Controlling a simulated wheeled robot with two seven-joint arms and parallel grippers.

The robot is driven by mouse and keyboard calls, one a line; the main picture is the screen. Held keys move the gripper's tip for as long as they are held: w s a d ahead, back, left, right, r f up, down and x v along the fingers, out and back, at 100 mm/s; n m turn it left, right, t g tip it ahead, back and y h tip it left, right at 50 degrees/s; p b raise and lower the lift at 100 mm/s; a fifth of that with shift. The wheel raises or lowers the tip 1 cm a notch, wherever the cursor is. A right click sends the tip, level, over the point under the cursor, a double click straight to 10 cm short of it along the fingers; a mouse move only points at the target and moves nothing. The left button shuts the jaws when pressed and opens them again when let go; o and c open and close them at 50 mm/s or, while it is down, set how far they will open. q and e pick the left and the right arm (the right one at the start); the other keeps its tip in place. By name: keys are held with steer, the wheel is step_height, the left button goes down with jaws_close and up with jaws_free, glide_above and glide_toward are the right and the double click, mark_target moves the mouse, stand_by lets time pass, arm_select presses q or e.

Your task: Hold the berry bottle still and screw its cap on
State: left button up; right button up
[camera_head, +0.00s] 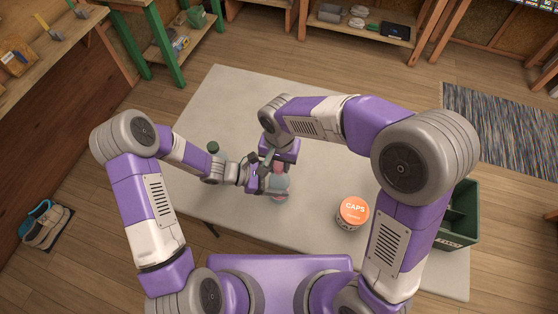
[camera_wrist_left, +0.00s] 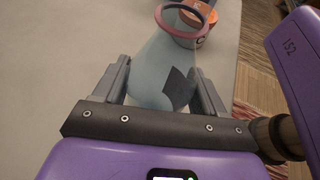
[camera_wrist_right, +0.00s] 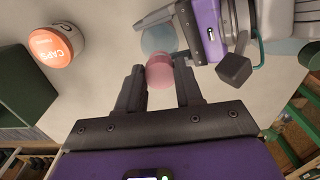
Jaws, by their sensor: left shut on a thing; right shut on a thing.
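The berry bottle (camera_head: 279,188) is a translucent blue bottle near the middle of the table. My left gripper (camera_head: 258,180) is shut around its body. In the left wrist view the bottle (camera_wrist_left: 165,65) stands between both fingers (camera_wrist_left: 165,92) and has a pink ring at its narrow end. My right gripper (camera_head: 274,160) comes from above and is shut on a pink cap (camera_wrist_right: 160,72). In the right wrist view the cap is between the fingertips (camera_wrist_right: 160,88), with the bottle (camera_wrist_right: 158,38) just beyond. Whether cap and bottle touch is unclear.
A tub with an orange lid marked CAPS (camera_head: 353,210) stands on the table to the right. A green crate (camera_head: 459,215) is at the right edge. A dark-green-capped bottle (camera_head: 213,147) stands behind my left arm. The far table is clear.

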steer(key=shift+f, duration=0.55)
